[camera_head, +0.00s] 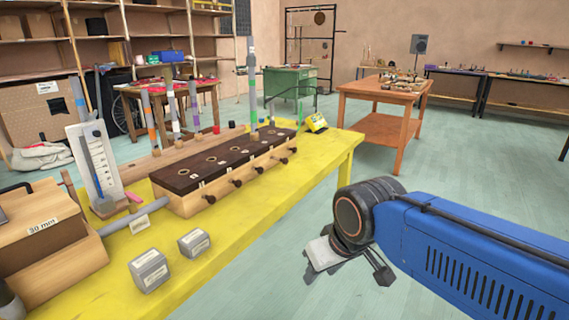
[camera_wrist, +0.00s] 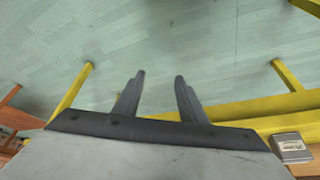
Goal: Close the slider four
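A long wooden box (camera_head: 214,188) with a dark brown top stands on the yellow table. Several dark slider knobs on short rods stick out along its front side; one near the middle is a knob (camera_head: 237,183). Small white labels mark the box, but I cannot read which slider is four. The rods' lengths are hard to compare from here. My gripper (camera_wrist: 158,78) is open and empty, with its two fingers apart over bare floor. In the head view it is right of the table, apart from the box, and partly hidden by my arm.
The yellow table (camera_head: 205,245) carries two grey labelled blocks (camera_head: 150,270) (camera_head: 194,242), a white scale stand (camera_head: 97,165) and a wooden box marked 30 mm (camera_head: 40,230). Upright coloured tubes stand behind the slider box. A brown table (camera_head: 385,92) stands farther back. Floor right of the yellow table is clear.

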